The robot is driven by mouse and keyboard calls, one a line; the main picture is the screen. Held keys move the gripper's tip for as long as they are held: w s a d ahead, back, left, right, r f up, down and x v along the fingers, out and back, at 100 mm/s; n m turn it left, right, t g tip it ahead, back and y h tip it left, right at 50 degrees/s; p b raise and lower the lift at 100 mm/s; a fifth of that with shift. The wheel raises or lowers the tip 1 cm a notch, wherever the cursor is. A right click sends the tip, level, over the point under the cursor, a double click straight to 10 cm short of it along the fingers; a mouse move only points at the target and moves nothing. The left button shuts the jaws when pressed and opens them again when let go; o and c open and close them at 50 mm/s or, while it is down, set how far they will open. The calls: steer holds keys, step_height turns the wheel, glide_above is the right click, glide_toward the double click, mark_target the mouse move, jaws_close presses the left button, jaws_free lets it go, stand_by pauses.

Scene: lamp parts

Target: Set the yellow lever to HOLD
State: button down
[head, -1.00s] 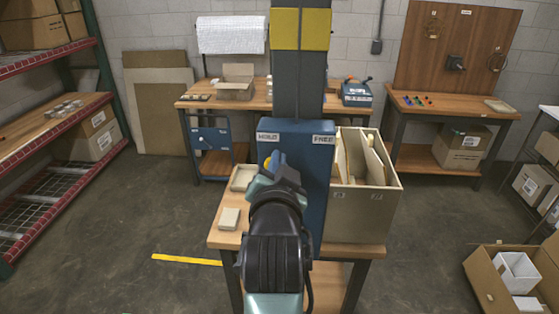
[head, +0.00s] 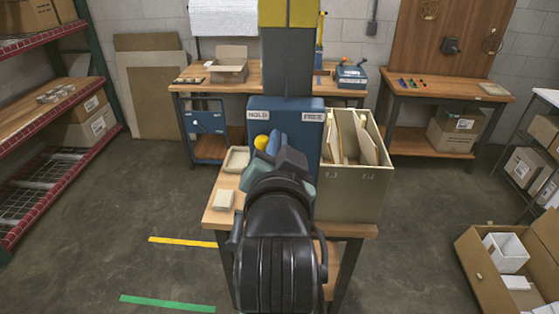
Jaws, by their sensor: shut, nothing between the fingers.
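The blue lever housing (head: 285,104) stands on the small wooden bench in front of me. It bears a HOLD label (head: 257,116) at its upper left and a FREE label (head: 313,117) at its upper right. The rounded yellow lever knob (head: 261,141) shows just below the HOLD label. The rest of the lever is hidden behind my gripper. My gripper (head: 274,142) is shut and empty, in front of the housing and just right of the knob in the picture. I cannot tell whether it touches the knob.
A tall beige bin (head: 352,190) with upright boards stands right of the housing. A shallow tray (head: 236,160) and a small box (head: 223,200) lie on the bench's left. Shelving (head: 72,145) is farther left. An open carton (head: 495,285) sits at lower right. The floor at left is open.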

steer(key=s, duration=0.3)
steer(key=shift+s+d+r+b, duration=0.2)
steer(key=shift+d+b, duration=0.05)
steer(key=shift+b, duration=0.1)
